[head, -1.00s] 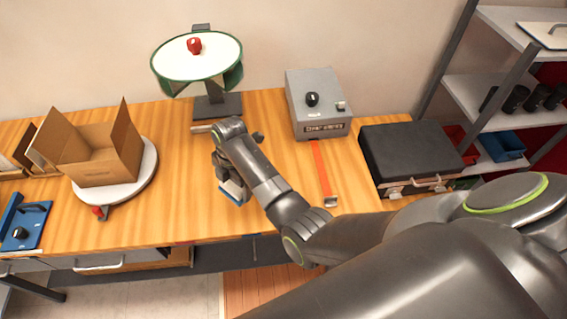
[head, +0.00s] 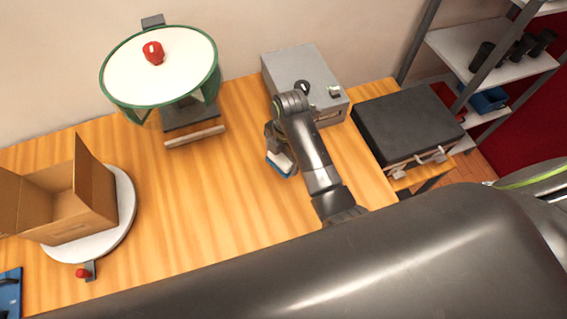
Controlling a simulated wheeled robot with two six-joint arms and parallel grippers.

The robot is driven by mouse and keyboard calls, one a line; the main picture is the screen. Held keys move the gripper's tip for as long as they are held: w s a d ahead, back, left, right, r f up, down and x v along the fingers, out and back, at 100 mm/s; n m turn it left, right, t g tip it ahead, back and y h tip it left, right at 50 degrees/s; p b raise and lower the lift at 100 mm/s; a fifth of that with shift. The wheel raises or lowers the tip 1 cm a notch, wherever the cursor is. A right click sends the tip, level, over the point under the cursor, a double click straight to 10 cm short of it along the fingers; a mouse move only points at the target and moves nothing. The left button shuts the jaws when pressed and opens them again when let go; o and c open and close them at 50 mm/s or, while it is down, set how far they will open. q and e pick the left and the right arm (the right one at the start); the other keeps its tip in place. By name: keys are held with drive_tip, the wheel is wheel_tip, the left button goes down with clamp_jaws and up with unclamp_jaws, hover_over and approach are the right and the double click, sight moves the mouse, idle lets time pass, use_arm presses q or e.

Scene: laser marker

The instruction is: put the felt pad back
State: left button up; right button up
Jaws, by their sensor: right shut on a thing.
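My right gripper (head: 279,152) is in front of the grey control box, over the wooden bench. It is shut on a small blue and white block (head: 283,165), which I take to be the felt pad. The block hangs under the jaws, tilted, with its blue edge towards me. Part of it is hidden by the gripper, and I cannot tell its exact height above the bench. My left gripper is not in view.
The grey control box (head: 302,72) stands behind my right arm, and a black case (head: 407,122) lies to its right. A round white-topped, green-rimmed stand (head: 185,65) is at the back. An open cardboard box (head: 70,215) sits on a white turntable (head: 126,215). The middle bench (head: 205,205) is clear.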

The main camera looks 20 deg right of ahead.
sight(283, 166)
drive_tip(key=shift+s+f, duration=0.1)
drive_tip(key=shift+f, duration=0.7)
wheel_tip(283, 166, down, 4)
drive_tip(key=shift+f+p, duration=0.1)
drive_tip(key=shift+p, duration=0.35)
drive_tip(key=shift+f, duration=0.15)
drive_tip(key=o, duration=0.9)
